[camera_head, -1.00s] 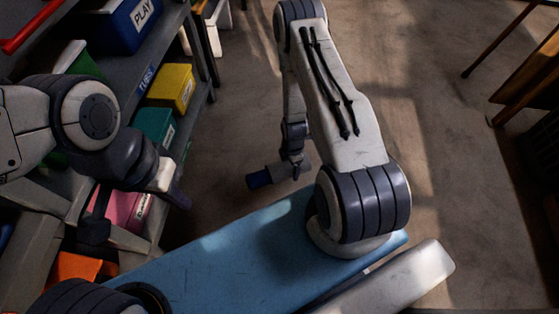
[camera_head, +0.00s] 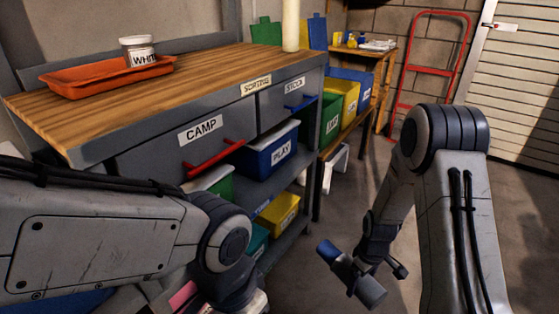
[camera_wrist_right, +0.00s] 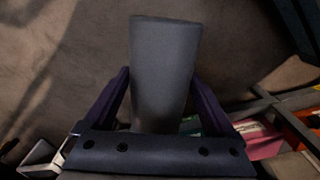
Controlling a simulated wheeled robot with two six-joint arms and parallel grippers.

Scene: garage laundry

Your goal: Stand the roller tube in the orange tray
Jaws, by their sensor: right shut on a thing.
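The orange tray (camera_head: 75,86) lies on the left of the wooden workbench top (camera_head: 215,75). A white jar labelled WHITE (camera_head: 140,53) stands at its right end. My right gripper (camera_head: 362,267) is low in front of the bench, to its right, shut on the roller tube (camera_head: 370,291).
A cream cylinder (camera_head: 290,25) stands at the bench's right back corner. The CAMP drawer (camera_head: 200,130) has a red handle sticking out. Bins such as the blue PLAY bin (camera_head: 272,148) fill the shelf below. A red hand truck (camera_head: 435,60) leans at the back wall.

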